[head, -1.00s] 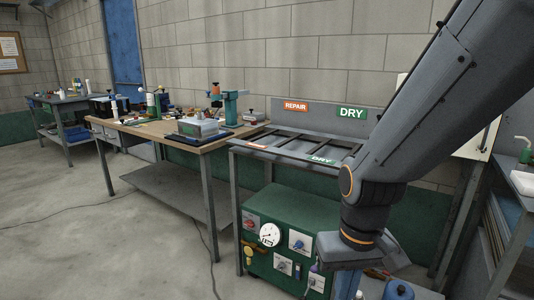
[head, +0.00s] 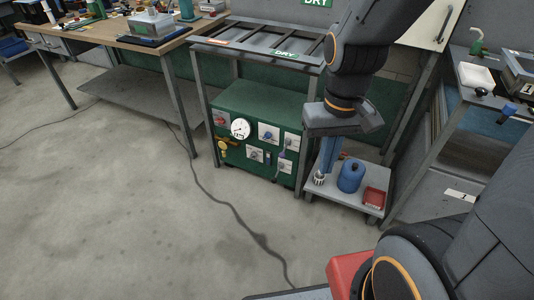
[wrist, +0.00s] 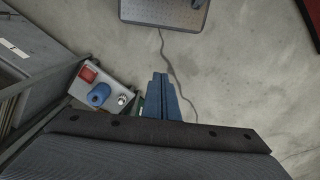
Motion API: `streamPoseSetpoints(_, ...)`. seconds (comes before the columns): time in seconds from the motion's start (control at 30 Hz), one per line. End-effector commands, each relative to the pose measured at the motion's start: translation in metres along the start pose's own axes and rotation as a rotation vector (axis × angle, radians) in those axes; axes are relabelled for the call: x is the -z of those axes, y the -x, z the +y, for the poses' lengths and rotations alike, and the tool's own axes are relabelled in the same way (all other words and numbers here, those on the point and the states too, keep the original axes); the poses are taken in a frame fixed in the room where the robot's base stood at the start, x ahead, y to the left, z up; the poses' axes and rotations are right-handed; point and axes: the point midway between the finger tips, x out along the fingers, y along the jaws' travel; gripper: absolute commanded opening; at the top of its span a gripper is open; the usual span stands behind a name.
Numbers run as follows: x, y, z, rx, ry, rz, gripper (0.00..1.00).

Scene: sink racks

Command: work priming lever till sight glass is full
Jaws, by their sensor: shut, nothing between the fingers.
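The green machine (head: 262,112) stands under the rack bench, its front panel facing me in the head view. The panel carries a round white gauge (head: 240,128), a red knob, a brass-yellow fitting and several pale plates with controls. A narrow upright dark strip (head: 267,157) could be the sight glass, and a small purple-tipped part (head: 283,154) could be the lever; both are too small to be sure, and no fill level is readable. My gripper (head: 324,172) points down right of the panel, apart from it. In the wrist view its blue fingers (wrist: 161,76) are together and empty.
A low grey shelf (head: 340,193) right of the machine holds a blue can (head: 351,177), a red tray (head: 373,197) and a small metal fitting (head: 319,178). A black cable (head: 230,203) crosses the floor. Open floor lies in front and left. A side bench stands right.

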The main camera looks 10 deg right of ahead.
Motion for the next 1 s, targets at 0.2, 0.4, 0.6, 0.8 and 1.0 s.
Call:
streamPoseSetpoints(0.2,0.002,-0.003,0.000,0.004,-0.008,-0.003,0.00)
streamPoseSetpoints(0.4,0.021,-0.034,-0.003,0.048,-0.102,-0.046,0.00)
streamPoseSetpoints(0.6,0.059,-0.091,-0.011,0.140,-0.288,-0.121,0.00)
streamPoseSetpoints(0.8,0.101,-0.150,-0.018,0.239,-0.478,-0.192,0.00)
streamPoseSetpoints(1.0,0.146,-0.213,-0.022,0.345,-0.668,-0.259,0.00)
